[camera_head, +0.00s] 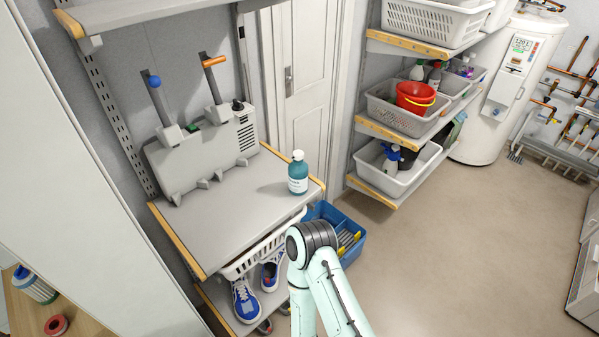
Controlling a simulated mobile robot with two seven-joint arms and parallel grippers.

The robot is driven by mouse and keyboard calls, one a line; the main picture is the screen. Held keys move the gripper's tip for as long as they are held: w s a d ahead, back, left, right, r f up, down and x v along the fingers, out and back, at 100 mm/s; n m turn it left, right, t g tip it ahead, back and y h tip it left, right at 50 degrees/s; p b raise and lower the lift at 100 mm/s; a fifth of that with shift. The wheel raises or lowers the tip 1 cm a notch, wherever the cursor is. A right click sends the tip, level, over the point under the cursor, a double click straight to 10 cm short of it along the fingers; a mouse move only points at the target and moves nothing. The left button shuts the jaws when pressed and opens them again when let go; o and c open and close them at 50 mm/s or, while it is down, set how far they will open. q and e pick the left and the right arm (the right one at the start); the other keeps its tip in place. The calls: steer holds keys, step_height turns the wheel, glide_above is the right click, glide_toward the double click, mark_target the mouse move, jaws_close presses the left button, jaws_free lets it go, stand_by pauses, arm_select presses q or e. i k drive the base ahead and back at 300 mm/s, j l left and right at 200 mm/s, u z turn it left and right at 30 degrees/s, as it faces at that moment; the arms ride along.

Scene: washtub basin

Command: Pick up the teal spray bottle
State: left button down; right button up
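A teal bottle (298,178) with a white top and a pale label stands upright near the right front corner of a grey shelf. From here I cannot make out a spray trigger on it. One of my pale mint arms comes in from the bottom centre, its dark-banded joint in front of and below the bottle, apart from it in the picture. Neither of my grippers shows.
Below are a white basket (262,250), blue-and-white shoes (245,302) and a blue crate (352,255). Bins (368,172) fill the racks at right. The floor (450,250) is clear.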

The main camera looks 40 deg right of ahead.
mark_target(298, 171)
steer(key=z, duration=0.4)
steer(key=k+j+z, duration=0.1)
steer(key=z, duration=0.25)
steer(key=k+z, duration=0.15)
steer(key=z, duration=0.65)
steer(key=u, duration=1.05)
steer(key=l+u, duration=0.9)
steer(key=u, duration=0.15)
steer(key=l+u, duration=0.15)
steer(key=l, duration=0.2)
steer(key=k+l+u, duration=0.15)
steer(key=l, duration=0.15)
steer(key=l+u, duration=0.1)
steer(key=l, duration=0.25)
steer(key=k, duration=0.05)
